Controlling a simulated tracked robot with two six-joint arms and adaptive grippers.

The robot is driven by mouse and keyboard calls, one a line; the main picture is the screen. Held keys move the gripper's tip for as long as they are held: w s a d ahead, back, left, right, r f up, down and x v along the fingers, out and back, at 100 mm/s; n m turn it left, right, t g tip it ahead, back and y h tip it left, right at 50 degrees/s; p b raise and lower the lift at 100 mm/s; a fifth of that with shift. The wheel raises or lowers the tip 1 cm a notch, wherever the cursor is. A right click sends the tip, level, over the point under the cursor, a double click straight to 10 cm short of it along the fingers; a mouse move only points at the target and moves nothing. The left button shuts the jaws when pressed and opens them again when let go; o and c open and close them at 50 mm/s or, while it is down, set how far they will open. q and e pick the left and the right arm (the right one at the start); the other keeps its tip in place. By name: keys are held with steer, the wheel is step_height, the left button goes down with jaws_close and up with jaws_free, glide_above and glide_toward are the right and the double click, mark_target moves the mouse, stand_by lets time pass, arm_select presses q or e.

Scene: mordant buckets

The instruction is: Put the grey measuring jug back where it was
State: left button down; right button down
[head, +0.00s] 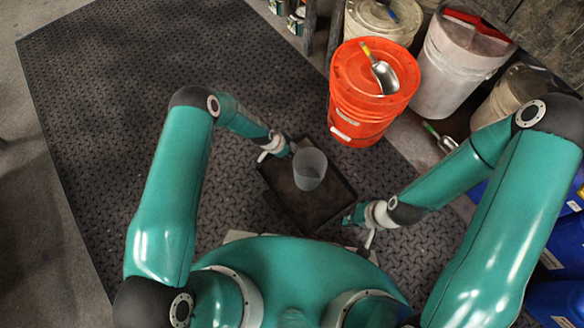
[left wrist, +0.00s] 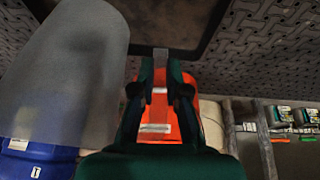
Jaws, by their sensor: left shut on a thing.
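The grey measuring jug (head: 310,170) is over the dark tray (head: 334,208) in the head view; I cannot tell whether its base touches the tray. My left gripper (head: 292,149) is at the jug's upper left side and is shut on it. In the left wrist view, the jug (left wrist: 68,65) fills the left side, and the left gripper's fingers (left wrist: 161,68) close on a small grey piece, seemingly its handle. My right gripper (head: 354,216) is near the tray's right corner, apart from the jug; its finger opening is too small to read.
An orange bucket (head: 350,112) with a metal scoop (head: 384,77) on its lid stands beyond the tray. White buckets (head: 455,65) stand behind it along the wall. Blue containers (head: 560,245) are at the right. The dark textured mat (head: 150,60) is clear at the left.

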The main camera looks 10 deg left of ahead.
arm_select(q)
step_height(320, 180, down, 10)
steer(key=b, duration=0.6)
steer(key=shift+f, duration=0.15)
steer(key=c, duration=1.2)
jaws_free()
